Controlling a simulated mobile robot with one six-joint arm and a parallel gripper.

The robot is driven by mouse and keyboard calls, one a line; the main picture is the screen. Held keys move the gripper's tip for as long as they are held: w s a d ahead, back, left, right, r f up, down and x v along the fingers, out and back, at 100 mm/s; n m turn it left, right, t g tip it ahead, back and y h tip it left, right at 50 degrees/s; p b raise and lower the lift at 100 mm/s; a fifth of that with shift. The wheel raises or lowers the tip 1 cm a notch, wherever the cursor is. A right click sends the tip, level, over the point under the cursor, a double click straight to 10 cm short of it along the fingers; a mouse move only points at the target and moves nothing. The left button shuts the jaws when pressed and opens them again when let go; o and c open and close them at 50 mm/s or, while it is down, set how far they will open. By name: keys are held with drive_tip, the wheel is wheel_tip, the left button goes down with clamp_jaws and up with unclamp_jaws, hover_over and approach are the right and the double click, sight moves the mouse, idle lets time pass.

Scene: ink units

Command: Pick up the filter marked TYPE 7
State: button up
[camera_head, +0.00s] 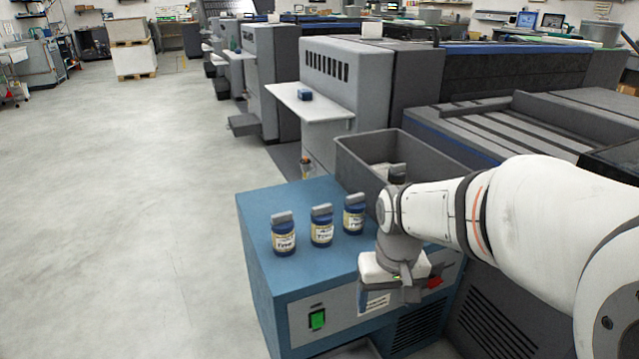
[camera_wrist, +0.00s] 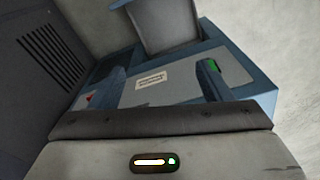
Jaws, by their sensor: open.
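Three small dark-blue filters with grey caps and pale labels stand upright in a row on the blue cabinet top: a left one (camera_head: 284,234), a middle one (camera_head: 322,226) and a right one (camera_head: 354,214). The label print is too small to tell which is TYPE 7. My gripper (camera_head: 393,292) hangs before the cabinet front, right of and nearer than the filters, touching none. In the wrist view its two fingers (camera_wrist: 160,82) stand apart with nothing between them. No filter shows in that view.
The blue cabinet (camera_head: 262,205) has a green switch (camera_head: 317,319) and a red knob (camera_head: 436,283) on its front. A grey bin (camera_head: 360,160) stands behind the right filter. Open floor lies left.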

drive_tip(key=shift+o, duration=0.5)
drive_tip(key=w+a+r+n+p, duration=0.1)
drive_tip(key=w+a+r+p, duration=0.1)
drive_tip(key=w+r+p, duration=0.2)
drive_tip(key=w+a+r+n+p, duration=0.1)
drive_tip(key=w+r+p, duration=0.3)
drive_tip(key=w, duration=0.6)
drive_tip(key=shift+a+p, duration=0.45)
drive_tip(key=shift+a, duration=0.25)
drive_tip(key=n+p, duration=0.2)
drive_tip(key=p, duration=0.7)
hover_over(322, 206)
drive_tip(key=shift+s+d+r+g, duration=0.1)
drive_tip(key=shift+d+r+g, duration=0.25)
drive_tip(key=shift+d+g, duration=0.05)
drive_tip(key=shift+w+a+f, duration=0.1)
drive_tip(key=shift+w+f, duration=0.1)
drive_tip(key=shift+f, duration=0.05)
drive_tip(key=f, duration=0.2)
drive_tip(key=f+b, duration=0.1)
drive_tip(key=f, duration=0.4)
drive_tip(key=shift+a+f+b, duration=0.35)
drive_tip(key=shift+f, duration=0.05)
drive_tip(key=shift+c, duration=0.4)
drive_tip(key=c, duration=1)
